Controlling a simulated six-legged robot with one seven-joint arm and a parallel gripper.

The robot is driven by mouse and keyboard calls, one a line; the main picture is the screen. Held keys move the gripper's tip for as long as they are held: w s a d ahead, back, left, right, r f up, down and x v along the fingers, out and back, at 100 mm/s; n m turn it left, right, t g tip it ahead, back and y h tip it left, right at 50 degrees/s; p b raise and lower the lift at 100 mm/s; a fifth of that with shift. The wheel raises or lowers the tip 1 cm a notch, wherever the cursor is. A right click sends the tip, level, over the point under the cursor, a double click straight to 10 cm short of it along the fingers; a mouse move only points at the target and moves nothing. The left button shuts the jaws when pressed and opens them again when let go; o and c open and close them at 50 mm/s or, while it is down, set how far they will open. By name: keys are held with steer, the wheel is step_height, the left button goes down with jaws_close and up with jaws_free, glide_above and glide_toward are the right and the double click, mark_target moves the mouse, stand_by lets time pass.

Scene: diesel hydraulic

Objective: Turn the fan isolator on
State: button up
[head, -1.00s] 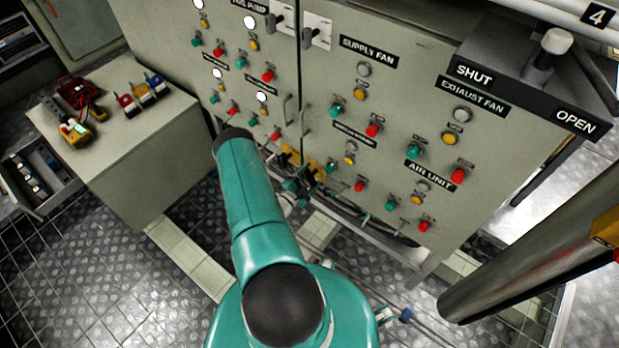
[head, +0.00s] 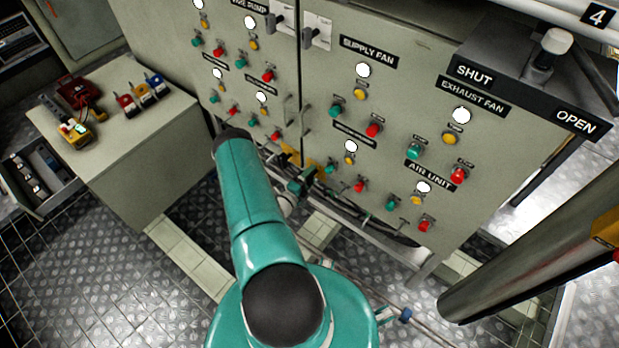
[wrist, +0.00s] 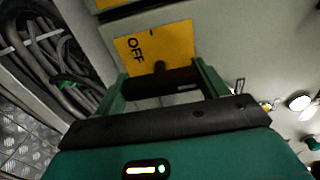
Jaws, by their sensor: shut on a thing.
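The fan isolator has a yellow plate (wrist: 180,42) marked OFF, seen in the wrist view. A dark handle (wrist: 160,82) lies across the front of the plate, between the fingers of my gripper (wrist: 163,76). My gripper is shut on this handle. No ON mark is visible. In the head view my gripper (head: 304,180) is small and partly behind my arm, low at the cabinet front. The supply fan lamp (head: 363,70) and exhaust fan lamp (head: 462,115) glow white.
The right cabinet has several green, yellow and red buttons. A valve marked SHUT and OPEN (head: 545,60) stands at right. Dark cables (wrist: 50,60) hang left in the wrist view. A workbench (head: 150,150) stands left.

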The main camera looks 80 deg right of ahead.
stand_by(0.3)
steer(key=o, duration=1)
steer(key=shift+a, duration=0.1)
steer(key=v, duration=1.3)
steer(key=shift+w+a, duration=0.15)
steer(key=shift+a, duration=0.1)
steer(key=shift+v, duration=4)
steer(key=shift+w, duration=0.1)
